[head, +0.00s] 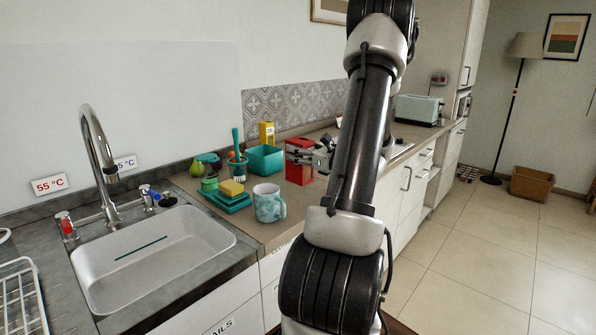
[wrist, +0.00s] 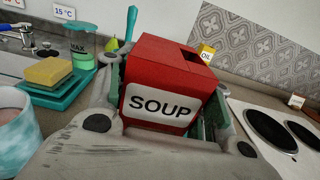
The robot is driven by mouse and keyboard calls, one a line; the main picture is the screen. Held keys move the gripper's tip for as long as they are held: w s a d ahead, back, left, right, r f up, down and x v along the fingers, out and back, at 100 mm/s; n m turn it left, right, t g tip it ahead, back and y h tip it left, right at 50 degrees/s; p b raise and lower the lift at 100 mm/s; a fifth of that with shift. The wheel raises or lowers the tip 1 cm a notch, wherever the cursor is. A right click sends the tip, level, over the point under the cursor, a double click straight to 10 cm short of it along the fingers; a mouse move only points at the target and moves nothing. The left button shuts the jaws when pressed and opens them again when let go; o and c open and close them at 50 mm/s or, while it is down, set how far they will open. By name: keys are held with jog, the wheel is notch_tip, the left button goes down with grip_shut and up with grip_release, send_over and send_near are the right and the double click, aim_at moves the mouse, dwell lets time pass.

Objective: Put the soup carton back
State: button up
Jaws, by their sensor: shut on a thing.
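The soup carton (head: 299,167) is a red box with a white SOUP label. In the head view it stands roughly upright over the counter, right of the teal bin (head: 265,160). In the wrist view the carton (wrist: 165,72) sits between my fingers, label facing the camera, with a dark notch in its top. My gripper (head: 318,158) is shut on it from the right side. The gripper also fills the lower wrist view (wrist: 168,118). I cannot tell whether the carton's base touches the counter. My arm hides part of the counter behind it.
A marbled mug (head: 268,204), a yellow sponge (head: 231,187) on a teal tray (head: 232,203) and a brush stand left of the carton. A yellow oil box (wrist: 206,54) is behind. A hob (wrist: 265,125) lies right; the sink (head: 150,260) is far left.

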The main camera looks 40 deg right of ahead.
aim_at(300, 165)
jog(key=shift+f, duration=2.35)
jog(key=o, duration=1.4)
jog(key=shift+f, duration=0.1)
